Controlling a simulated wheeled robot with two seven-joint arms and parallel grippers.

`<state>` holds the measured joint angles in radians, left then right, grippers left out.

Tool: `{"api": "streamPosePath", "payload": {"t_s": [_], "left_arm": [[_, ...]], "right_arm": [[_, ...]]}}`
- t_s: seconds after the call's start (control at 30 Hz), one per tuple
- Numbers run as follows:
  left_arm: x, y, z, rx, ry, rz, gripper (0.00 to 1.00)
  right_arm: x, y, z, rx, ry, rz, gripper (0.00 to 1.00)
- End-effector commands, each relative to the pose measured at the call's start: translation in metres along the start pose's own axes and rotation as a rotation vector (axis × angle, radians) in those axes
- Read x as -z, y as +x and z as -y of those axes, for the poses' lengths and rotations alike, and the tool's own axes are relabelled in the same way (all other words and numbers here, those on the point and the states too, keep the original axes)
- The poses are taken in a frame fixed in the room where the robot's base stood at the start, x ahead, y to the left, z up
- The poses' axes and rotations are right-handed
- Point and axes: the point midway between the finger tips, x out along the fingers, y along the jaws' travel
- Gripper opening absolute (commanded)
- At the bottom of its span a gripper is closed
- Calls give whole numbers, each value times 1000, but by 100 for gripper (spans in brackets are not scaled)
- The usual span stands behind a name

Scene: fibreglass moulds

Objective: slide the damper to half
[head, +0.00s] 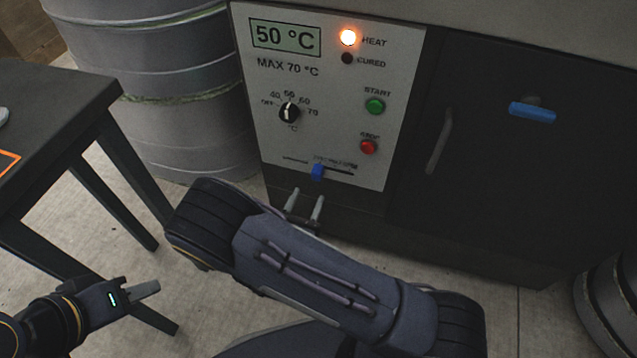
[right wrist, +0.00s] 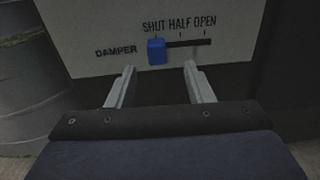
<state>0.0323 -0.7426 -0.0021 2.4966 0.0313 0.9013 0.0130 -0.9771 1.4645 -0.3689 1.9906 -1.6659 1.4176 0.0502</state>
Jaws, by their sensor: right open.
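The blue damper slider (head: 317,172) sits at the left end of its dark slot, low on the white control panel (head: 400,60). In the right wrist view the damper slider (right wrist: 157,51) stands under the word SHUT, with HALF and OPEN marks to its right. My right gripper (head: 304,205) is open just below the slider; in its wrist view the fingers (right wrist: 160,85) are apart, empty, and the slider is beyond them, nearer the left finger. My left gripper (head: 150,289) is at the lower left, far from the panel; its finger opening is unclear.
The panel's display (head: 285,36) reads 50 °C and the HEAT lamp (head: 348,37) is lit. A knob (head: 289,113), a green START button (head: 375,106) and a red STOP button (head: 369,147) sit above the slot. Grey drums (head: 165,90) and a dark table (head: 60,115) stand left.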

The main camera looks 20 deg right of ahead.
Motion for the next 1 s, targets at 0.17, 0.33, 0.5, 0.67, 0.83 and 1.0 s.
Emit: {"api": "streamPosePath", "payload": {"t_s": [0.17,0.33,0.5,0.67,0.83,1.0], "left_arm": [[-2,5,2,0,0,-1,36],[-6,11,5,0,0,-1,36],[-8,16,7,0,0,-1,36],[-9,18,8,0,0,0,36],[-9,18,8,0,0,0,36],[-9,18,8,0,0,0,36]], "right_arm": [[6,11,-4,-25,-14,11,47],[6,39,-4,-21,-11,10,47],[5,63,-5,-21,-12,9,47],[4,74,-5,-23,-13,9,47],[4,76,-5,-23,-14,8,47],[4,76,-5,-23,-14,8,39]]}}
